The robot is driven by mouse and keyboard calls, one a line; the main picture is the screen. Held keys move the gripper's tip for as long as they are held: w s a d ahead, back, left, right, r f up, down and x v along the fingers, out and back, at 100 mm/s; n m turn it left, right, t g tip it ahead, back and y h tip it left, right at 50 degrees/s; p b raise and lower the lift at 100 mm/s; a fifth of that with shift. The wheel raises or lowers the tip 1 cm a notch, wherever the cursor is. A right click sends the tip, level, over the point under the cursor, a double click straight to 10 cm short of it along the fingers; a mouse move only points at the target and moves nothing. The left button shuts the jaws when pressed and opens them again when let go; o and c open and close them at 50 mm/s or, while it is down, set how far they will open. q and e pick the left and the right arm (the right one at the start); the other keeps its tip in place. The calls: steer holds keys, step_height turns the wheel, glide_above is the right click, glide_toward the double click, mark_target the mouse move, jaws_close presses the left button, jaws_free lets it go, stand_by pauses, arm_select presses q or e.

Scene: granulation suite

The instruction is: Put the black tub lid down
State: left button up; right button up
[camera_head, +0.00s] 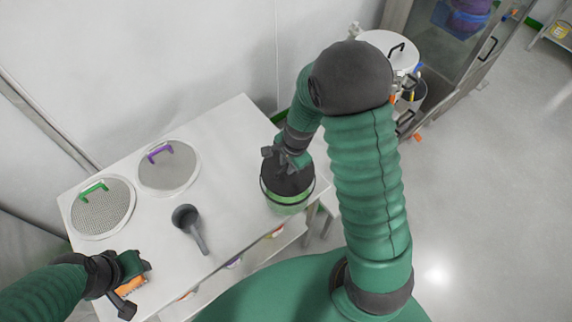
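A tub with a green band (288,207) stands near the right end of the white table. The black tub lid (287,183) shows at the tub's top; whether it is seated or held just above cannot be told. My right gripper (286,158) reaches down over the lid from above, at its far side. Its fingers overlap the dark lid, so its grip is unclear. My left gripper (132,287) is low at the table's left front, by an orange thing (131,286) partly hidden between its fingers; whether it is shut on it is unclear.
On the white table (232,150) lie a mesh disc with a green handle (101,207), one with a purple handle (168,166) and a dark grey scoop (190,226). A shelf is below. A white-lidded container (388,44) stands beyond my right arm.

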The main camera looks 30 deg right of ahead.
steer(key=r, duration=0.4)
steer(key=d+r+p, duration=0.1)
steer(key=r, duration=0.1)
steer(key=shift+s+r, duration=0.2)
steer(key=shift+r, duration=0.05)
step_height(320, 180, up, 5)
glide_above(293, 174)
arm_select(q)
steer(key=shift+w+d+r, duration=0.25)
steer(key=shift+d+r, duration=0.15)
steer(key=shift+r, duration=0.25)
arm_select(e)
steer(key=s+a+n, duration=0.7)
steer(key=n, duration=1)
steer(key=shift+a+f, duration=0.4)
steer(key=shift+f, duration=0.05)
arm_select(q)
steer(key=shift+w+f, duration=0.1)
steer(key=shift+w, duration=0.05)
arm_select(e)
steer(key=shift+w, duration=0.2)
